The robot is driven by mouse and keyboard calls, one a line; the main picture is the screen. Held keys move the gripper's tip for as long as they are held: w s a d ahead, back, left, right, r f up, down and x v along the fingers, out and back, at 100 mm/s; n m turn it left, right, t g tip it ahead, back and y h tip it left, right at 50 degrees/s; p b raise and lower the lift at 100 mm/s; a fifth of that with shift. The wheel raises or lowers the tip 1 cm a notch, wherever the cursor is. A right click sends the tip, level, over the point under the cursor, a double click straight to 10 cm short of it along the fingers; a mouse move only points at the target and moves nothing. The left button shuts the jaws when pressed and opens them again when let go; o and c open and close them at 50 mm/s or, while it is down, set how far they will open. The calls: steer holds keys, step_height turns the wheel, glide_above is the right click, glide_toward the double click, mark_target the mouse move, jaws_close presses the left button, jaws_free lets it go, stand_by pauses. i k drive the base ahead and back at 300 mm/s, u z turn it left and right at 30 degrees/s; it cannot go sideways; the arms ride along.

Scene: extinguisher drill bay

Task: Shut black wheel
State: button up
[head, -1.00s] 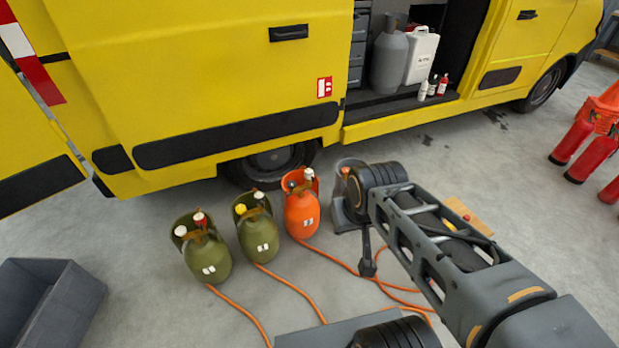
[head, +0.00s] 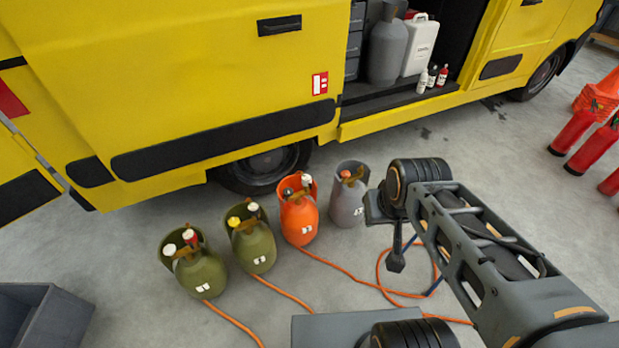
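A small black wheel (head: 288,193) sits on top of the orange cylinder (head: 299,219), beside a white one. The orange cylinder stands upright on the floor by the van's rear wheel. My gripper (head: 396,262) appears to hang below my arm's end, to the right of the orange cylinder and apart from it. It is small and dark, and its fingers cannot be made out. Nothing shows held in it.
Two olive cylinders (head: 253,246) (head: 198,272) stand left. Orange hoses (head: 340,267) cross the floor. The yellow van (head: 180,90) closes off the back; a grey bin (head: 40,320) is at lower left.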

mark_target(288, 192)
steer(key=z, duration=0.1)
steer(key=i, duration=0.85)
steer(key=u, duration=0.75)
steer(key=i, duration=0.6)
steer(key=u, duration=0.5)
